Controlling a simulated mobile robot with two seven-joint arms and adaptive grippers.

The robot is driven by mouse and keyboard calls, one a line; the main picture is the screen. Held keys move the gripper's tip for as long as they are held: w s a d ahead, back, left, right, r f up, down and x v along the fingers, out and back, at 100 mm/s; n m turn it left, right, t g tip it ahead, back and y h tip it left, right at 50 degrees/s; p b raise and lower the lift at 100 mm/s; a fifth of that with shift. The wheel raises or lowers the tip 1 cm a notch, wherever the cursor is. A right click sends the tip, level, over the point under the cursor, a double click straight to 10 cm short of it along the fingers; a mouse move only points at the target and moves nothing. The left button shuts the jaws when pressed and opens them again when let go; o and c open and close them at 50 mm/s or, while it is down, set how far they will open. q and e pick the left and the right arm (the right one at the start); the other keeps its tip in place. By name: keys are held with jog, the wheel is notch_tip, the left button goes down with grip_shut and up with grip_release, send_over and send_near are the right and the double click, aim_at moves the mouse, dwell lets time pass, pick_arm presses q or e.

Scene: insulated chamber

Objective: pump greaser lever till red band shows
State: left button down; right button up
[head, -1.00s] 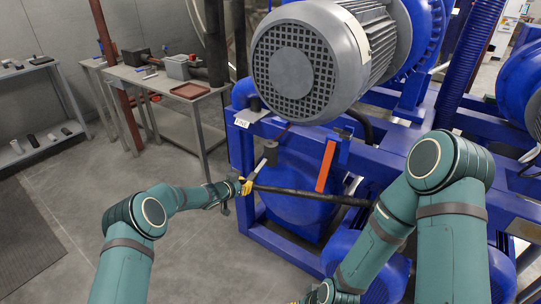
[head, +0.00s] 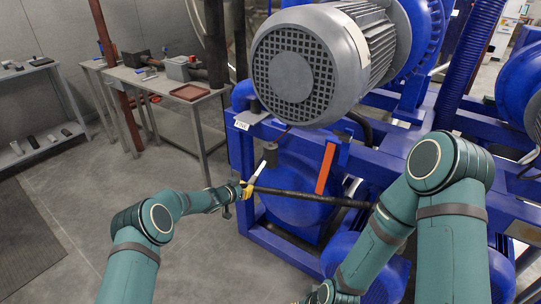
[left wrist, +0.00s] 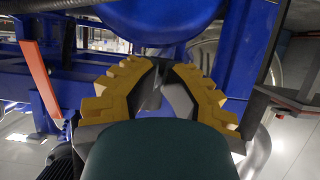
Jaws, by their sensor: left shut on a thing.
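The greaser shows as a dark grey cylinder (head: 270,154) at the front of the blue machine frame, under the big grey motor. A pale lever (head: 259,172) slants down and left from beside it. My left gripper (head: 247,189), with yellow stepped fingertips, is shut at the lever's lower end. In the left wrist view the yellow fingers (left wrist: 153,88) close around a dark grey piece, mostly hidden by the gripper. I cannot make out a red band on the greaser. My right arm bends down to the bottom edge; its gripper is out of view.
A grey motor (head: 305,65) overhangs the greaser. An orange-red strip (head: 326,168) stands on the blue frame (head: 300,232). A dark pipe (head: 315,196) runs right from near my left gripper. The floor at left is open.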

pick_arm(q)
notch_tip(320, 180, up, 7)
jog(key=p, duration=0.3)
jog(key=shift+s+a+r+p, duration=0.15)
jog(key=shift+s+a+p, duration=0.05)
jog(key=shift+s+p, duration=0.2)
dwell(0.4)
jog(key=shift+f, duration=0.2)
